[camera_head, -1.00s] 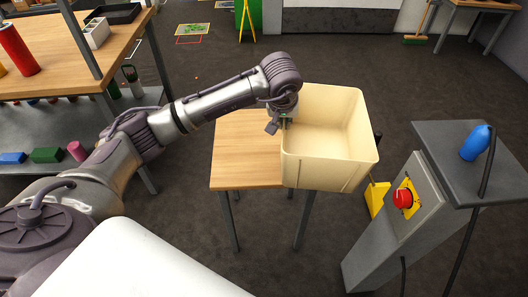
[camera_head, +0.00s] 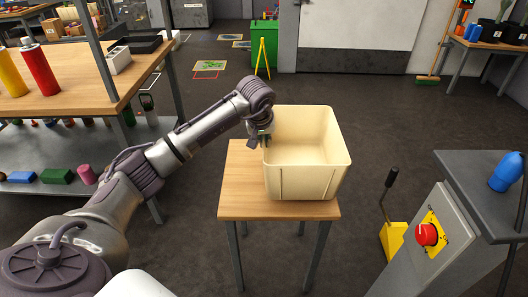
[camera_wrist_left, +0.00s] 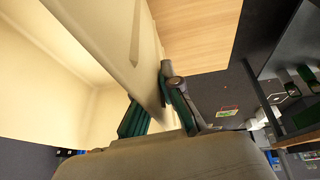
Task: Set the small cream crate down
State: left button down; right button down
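The cream crate (camera_head: 308,180) is upright and empty, above the top of a small wooden table (camera_head: 240,205). Its base lines up with the right part of the tabletop; I cannot tell whether it touches the wood. My left gripper (camera_head: 264,138) is at the crate's left wall near the rim. In the left wrist view the gripper (camera_wrist_left: 153,110) has one finger inside and one outside the crate wall (camera_wrist_left: 120,50), pinching it. The crate hides the table's right part. My right gripper is in no view.
A grey pedestal with a red button (camera_head: 427,234) and a blue bottle (camera_head: 506,172) stands at the right. A yellow object with a black handle (camera_head: 393,238) is on the floor beside it. A workbench (camera_head: 60,98) with cylinders is at the left. The tabletop's left strip is bare.

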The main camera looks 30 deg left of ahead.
pick_arm(q)
notch_tip(320, 180, down, 4)
jog(key=shift+f, duration=0.1)
jog(key=c, duration=1.3)
grip_release()
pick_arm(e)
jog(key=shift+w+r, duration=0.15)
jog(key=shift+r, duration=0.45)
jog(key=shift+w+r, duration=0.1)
